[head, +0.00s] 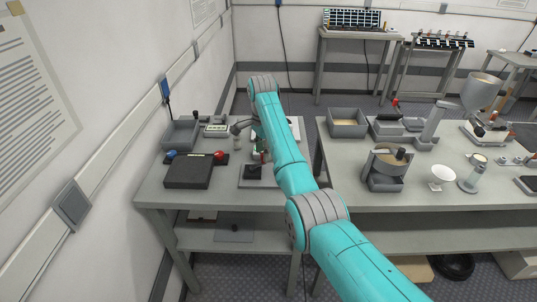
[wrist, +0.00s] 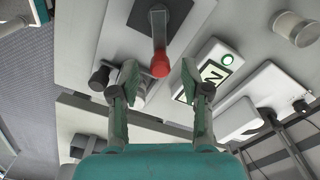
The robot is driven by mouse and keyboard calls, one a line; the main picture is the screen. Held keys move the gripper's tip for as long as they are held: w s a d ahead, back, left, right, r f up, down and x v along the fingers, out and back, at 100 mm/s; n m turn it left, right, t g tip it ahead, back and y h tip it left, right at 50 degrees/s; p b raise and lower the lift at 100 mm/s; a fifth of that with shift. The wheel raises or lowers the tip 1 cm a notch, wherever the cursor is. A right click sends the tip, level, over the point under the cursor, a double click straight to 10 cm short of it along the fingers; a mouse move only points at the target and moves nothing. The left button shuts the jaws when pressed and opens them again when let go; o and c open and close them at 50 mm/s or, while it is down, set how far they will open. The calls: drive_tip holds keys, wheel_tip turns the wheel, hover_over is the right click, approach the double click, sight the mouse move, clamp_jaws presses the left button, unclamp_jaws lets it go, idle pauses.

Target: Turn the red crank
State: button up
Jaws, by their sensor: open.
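The red crank shows in the wrist view as a dark grey arm with a red knob (wrist: 160,66) at its end. The arm runs up from the knob to a pivot on a grey plate near the top edge. My gripper (wrist: 159,76) is open, with one finger on each side of the knob and a gap on both sides. Whether the knob lies fully at fingertip depth I cannot tell. In the head view my gripper (head: 259,150) is low over the left table, largely hidden by my teal arm, with a small red spot beside it.
A black box (head: 187,171) with a blue and a red knob and a grey bin (head: 180,134) stand left on the table (head: 160,193). A wall is close left.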

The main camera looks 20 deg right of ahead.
drive_tip(key=shift+f, duration=1.15)
clamp_jaws()
drive_tip(key=shift+w+n, duration=0.1)
drive_tip(key=shift+n, duration=0.2)
